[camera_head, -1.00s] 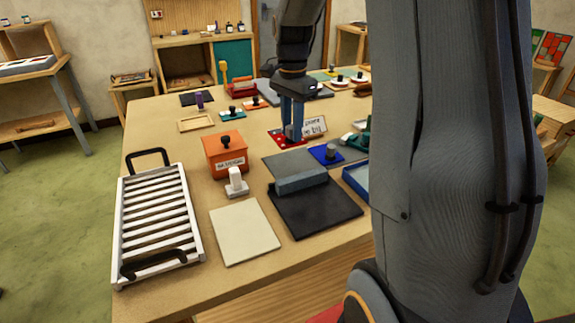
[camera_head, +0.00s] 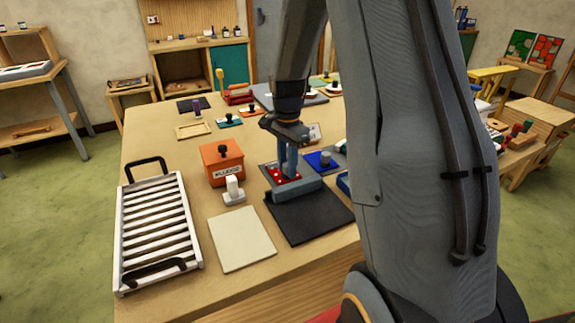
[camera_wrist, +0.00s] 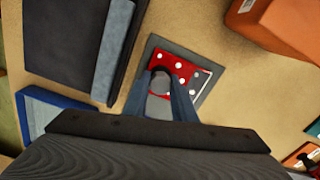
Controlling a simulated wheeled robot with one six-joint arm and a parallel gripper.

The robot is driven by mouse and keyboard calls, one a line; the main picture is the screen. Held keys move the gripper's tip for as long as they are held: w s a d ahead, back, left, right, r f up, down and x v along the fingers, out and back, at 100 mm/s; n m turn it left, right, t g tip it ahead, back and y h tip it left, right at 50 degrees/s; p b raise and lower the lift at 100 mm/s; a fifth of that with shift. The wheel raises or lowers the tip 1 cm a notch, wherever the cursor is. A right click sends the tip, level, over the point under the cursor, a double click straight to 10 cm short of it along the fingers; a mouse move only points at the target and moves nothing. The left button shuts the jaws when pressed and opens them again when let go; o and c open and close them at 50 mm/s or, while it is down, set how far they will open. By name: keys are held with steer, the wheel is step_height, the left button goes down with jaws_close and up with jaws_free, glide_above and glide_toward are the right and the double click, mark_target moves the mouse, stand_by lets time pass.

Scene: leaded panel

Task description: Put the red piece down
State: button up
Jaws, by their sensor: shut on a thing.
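The red piece (camera_head: 276,175) is a flat red plate with white dots and a grey knob; it also shows in the wrist view (camera_wrist: 184,67). My gripper (camera_head: 287,170) is shut on its knob, and the fingers show in the wrist view (camera_wrist: 161,88). The piece is over a dark grey square plate (camera_wrist: 212,82), with grey margin visible around part of it. I cannot tell whether the piece touches the plate or hangs just above it. My fingers hide part of the red piece.
A blue-grey bar (camera_head: 294,190) and a black mat (camera_head: 312,217) lie in front. An orange box (camera_head: 222,164) stands to the left, with a white-knobbed block (camera_head: 234,190) near it. A blue piece (camera_head: 322,161) is to the right. A white slatted rack (camera_head: 158,232) is at far left.

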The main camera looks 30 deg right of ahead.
steer(key=shift+f, duration=0.1)
steer(key=o, duration=1)
step_height(320, 180, up, 12)
steer(key=b, duration=0.3)
steer(key=s+a+f+n, duration=0.1)
steer(key=s+a+n, duration=0.1)
steer(key=s, duration=0.1)
steer(key=s+a+f+n, duration=0.2)
steer(key=a+n, duration=0.1)
steer(key=s+a+f+n, duration=0.2)
steer(key=s, duration=0.1)
steer(key=shift+s+a+f, duration=0.15)
steer(key=shift+s+a, duration=0.1)
steer(key=shift+s, duration=0.1)
steer(key=s+a+f+n, duration=0.1)
steer(key=s+n, duration=0.1)
steer(key=s, duration=0.1)
steer(key=s+a+f+n, duration=0.2)
steer(key=s+n, duration=0.1)
steer(key=s, duration=0.1)
steer(key=s+a+f+n+t, duration=0.1)
steer(key=s+f+n, duration=0.1)
steer(key=s+n, duration=0.1)
steer(key=shift+s+a, duration=0.15)
steer(key=shift+a, duration=0.25)
